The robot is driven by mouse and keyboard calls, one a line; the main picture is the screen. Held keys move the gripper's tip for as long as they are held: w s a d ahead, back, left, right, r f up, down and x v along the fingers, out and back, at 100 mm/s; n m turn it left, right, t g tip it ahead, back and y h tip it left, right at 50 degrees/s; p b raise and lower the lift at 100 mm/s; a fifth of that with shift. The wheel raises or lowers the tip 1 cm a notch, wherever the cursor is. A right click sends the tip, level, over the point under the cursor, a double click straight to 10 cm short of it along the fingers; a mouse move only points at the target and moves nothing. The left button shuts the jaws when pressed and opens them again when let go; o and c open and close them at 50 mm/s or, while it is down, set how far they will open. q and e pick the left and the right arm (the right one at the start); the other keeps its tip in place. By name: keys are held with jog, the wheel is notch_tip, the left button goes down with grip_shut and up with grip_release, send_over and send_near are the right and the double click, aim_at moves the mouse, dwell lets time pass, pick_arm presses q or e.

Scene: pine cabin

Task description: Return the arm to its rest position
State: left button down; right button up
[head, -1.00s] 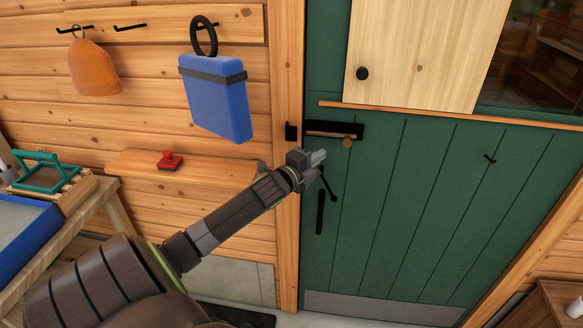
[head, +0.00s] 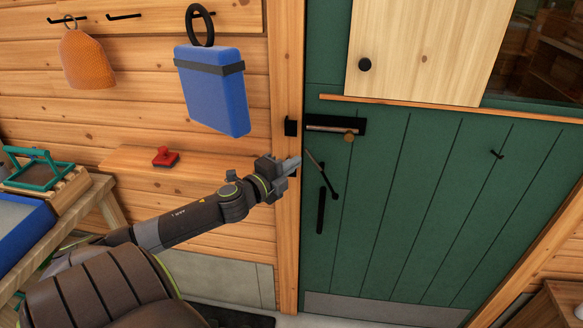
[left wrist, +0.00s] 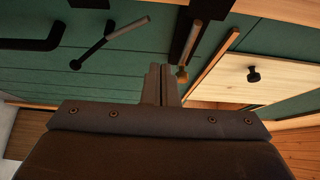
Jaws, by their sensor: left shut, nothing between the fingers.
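My left gripper (head: 292,166) is shut and empty. In the head view it hangs in front of the door frame, left of the green door (head: 410,190) and below the bolt. It looks apart from the door, though the exact gap is hard to judge. In the left wrist view the closed fingers (left wrist: 161,84) point toward the door hardware. My left arm reaches in from the lower left. My right gripper is not in view.
On the door are a sliding bolt (head: 335,126), a black handle (head: 321,210) and a pale wooden panel (head: 415,50). A blue case (head: 212,92) and an orange cloth item (head: 86,58) hang on hooks. A red object (head: 165,157) sits on a wall shelf (head: 205,166). A workbench (head: 103,190) stands left.

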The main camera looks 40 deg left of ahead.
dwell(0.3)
